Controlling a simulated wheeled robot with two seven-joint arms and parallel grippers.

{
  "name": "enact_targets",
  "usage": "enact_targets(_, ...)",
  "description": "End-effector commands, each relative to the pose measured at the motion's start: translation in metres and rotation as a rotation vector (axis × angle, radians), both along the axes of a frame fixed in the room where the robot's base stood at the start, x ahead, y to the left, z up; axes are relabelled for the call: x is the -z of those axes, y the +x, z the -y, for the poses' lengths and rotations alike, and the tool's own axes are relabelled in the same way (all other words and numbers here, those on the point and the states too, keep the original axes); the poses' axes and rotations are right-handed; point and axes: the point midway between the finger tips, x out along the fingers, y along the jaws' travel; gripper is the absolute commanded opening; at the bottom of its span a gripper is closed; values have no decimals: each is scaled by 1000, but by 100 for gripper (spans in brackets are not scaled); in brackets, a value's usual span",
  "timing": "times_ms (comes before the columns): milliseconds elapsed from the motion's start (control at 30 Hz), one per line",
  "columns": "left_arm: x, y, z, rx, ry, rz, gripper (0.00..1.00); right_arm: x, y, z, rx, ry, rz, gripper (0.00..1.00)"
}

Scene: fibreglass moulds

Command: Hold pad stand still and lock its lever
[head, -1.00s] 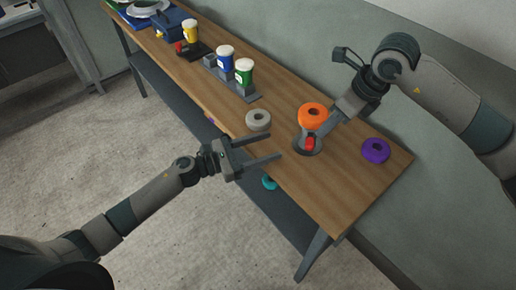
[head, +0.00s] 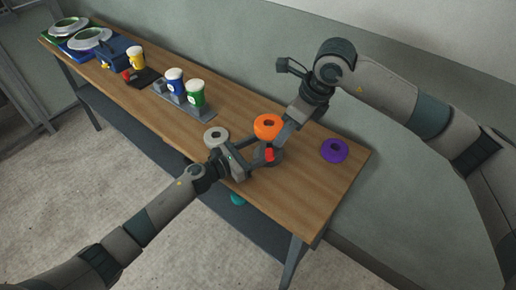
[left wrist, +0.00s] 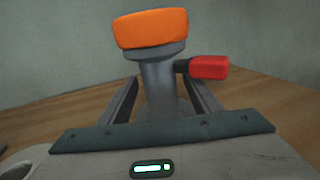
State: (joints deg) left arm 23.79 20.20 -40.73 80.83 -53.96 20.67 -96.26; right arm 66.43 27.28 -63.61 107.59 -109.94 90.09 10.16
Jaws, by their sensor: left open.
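The pad stand has a grey post (left wrist: 158,90), an orange round pad (head: 268,126) on top and a red lever (head: 269,155). It stands upright near the table's front edge. In the left wrist view the orange pad (left wrist: 150,29) is above and the red lever (left wrist: 208,68) sticks out to the right. My left gripper (head: 252,160) is open, low at the stand; in its wrist view its fingers (left wrist: 160,88) lie on either side of the post, with gaps. My right gripper (head: 281,143) points down beside the pad and lever; its fingertips are too small to read.
A grey ring pad (head: 215,138) lies left of the stand, a purple one (head: 334,150) to the right. Blue and green-labelled cups (head: 196,94) stand on a grey rack further left. The wooden table (head: 300,190) is clear at the front right. A teal thing (head: 237,199) shows below.

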Motion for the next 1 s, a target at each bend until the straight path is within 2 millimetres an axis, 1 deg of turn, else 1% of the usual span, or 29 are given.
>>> enact_targets(367,0,2,3,0,0,0,57,0,0,0,0,0,0,31)
enact_targets(467,0,2,3,0,0,0,36,0,0,0,0,0,0,31)
enact_targets(500,0,2,3,0,0,0,26,0,0,0,0,0,0,31)
enact_targets(567,0,2,3,0,0,0,12,0,0,0,0,0,0,31)
enact_targets(600,0,2,3,-1,0,0,2,0,0,0,0,0,0,31)
enact_targets(633,0,2,3,-1,0,0,0,0,0,0,0,0,0,29)
enact_targets(667,0,2,3,-1,0,0,0,0,0,0,0,0,0,22)
enact_targets(700,0,2,3,-1,0,0,0,0,0,0,-1,0,0,12)
enact_targets(733,0,2,3,-1,0,0,0,0,1,0,-1,0,-1,5)
enact_targets(767,0,2,3,-1,0,0,0,0,1,0,-2,0,0,0)
enact_targets(867,0,2,3,-1,0,0,0,1,5,1,-13,0,-2,0)
enact_targets(1000,0,2,3,-1,0,0,0,4,18,4,-52,-1,-7,0)
